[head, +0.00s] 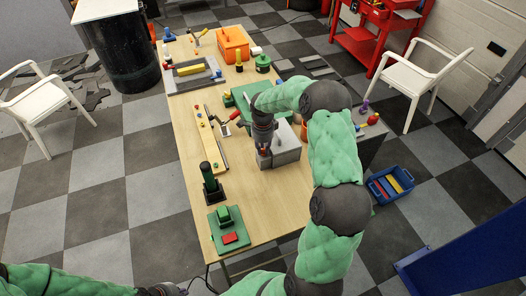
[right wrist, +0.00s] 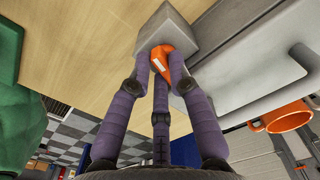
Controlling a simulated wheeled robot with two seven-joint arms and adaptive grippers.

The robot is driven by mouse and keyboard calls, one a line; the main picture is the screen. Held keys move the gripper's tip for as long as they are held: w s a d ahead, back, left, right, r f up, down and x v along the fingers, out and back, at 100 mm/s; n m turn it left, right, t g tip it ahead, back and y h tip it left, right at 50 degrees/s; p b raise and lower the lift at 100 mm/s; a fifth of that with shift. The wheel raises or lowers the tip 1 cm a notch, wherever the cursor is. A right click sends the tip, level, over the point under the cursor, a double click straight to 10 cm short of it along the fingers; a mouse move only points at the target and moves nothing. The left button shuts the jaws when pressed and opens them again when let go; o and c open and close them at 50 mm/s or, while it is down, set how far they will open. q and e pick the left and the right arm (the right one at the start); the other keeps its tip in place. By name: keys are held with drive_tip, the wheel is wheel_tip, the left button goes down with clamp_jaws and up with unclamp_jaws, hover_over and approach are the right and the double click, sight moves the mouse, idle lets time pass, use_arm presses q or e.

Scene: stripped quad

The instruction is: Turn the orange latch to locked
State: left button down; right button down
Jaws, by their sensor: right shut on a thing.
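The orange latch (right wrist: 177,68) is a small lever with a pale mark, on the face of a grey block (right wrist: 170,28). In the right wrist view it sits between the purple fingers of my right gripper (right wrist: 165,62), which is shut on it. In the head view my right gripper (head: 264,150) is at the grey box (head: 287,152) on the table, and the fingers and arm mostly hide the latch there. Part of my left arm shows at the lower left edge, with my left gripper (head: 172,289) cut off by the bottom edge, away from the table.
The wooden table (head: 190,135) holds a green-handled tool in a dark stand (head: 209,178), a green pad with a red block (head: 231,239), a grey tray (head: 194,75) and an orange box (head: 232,43). An orange mug (right wrist: 285,117) is near the grey box. A blue bin (head: 390,184) stands on the floor.

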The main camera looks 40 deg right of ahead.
sight(262, 149)
drive_tip(key=m+b, duration=0.3)
drive_tip(key=m, duration=0.1)
drive_tip(key=shift+w+f+m, duration=0.1)
drive_tip(key=shift+w+m, duration=0.05)
drive_tip(key=shift+m, duration=0.15)
drive_tip(key=m+b, duration=0.2)
drive_tip(key=m, duration=0.2)
drive_tip(key=shift+w+b, duration=0.1)
drive_tip(key=shift+b, duration=0.2)
drive_tip(key=shift+m, duration=0.4)
drive_tip(key=c, duration=1.4)
unclamp_jaws()
wheel_tip(262, 149, up, 12)
drive_tip(key=shift+r, duration=0.15)
